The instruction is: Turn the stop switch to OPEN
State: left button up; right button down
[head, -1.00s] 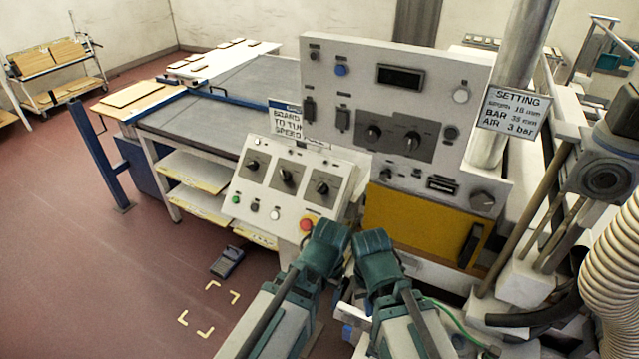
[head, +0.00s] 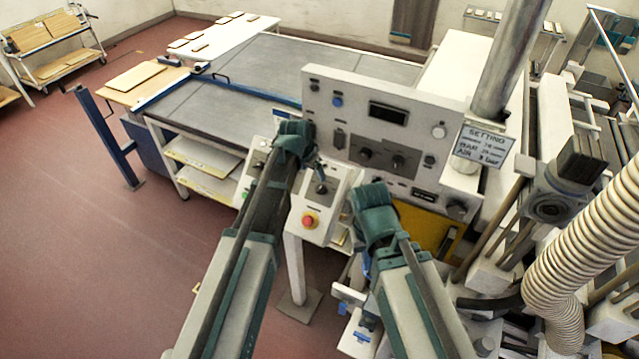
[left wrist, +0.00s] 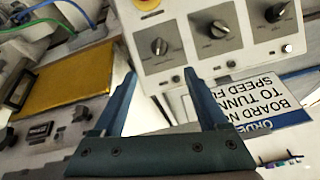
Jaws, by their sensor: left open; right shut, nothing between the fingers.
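The sloped control box (head: 336,205) carries rotary switches and a red mushroom button (head: 310,221). Switch labels are too small to read, so I cannot tell which is the stop switch. One black rotary switch (head: 321,187) shows beside my left gripper (head: 314,163); the other switches are largely hidden by my left arm.
A tall grey panel (head: 318,74) with knobs and a display stands behind the box. A yellow panel (head: 432,232) lies below it. A setting sign (head: 484,146) hangs on the right near a pipe and ribbed hose (head: 590,225).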

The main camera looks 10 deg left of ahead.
aim_at(320, 187)
pick_arm(q)
jog(key=shift+f, duration=0.15)
jog(key=b+x, duration=1.2)
jog(key=x, duration=0.1)
jog(key=shift+w+f+b, duration=0.15)
jog(key=shift+f+b, duration=0.1)
jog(key=shift+b, duration=0.1)
grip_shut()
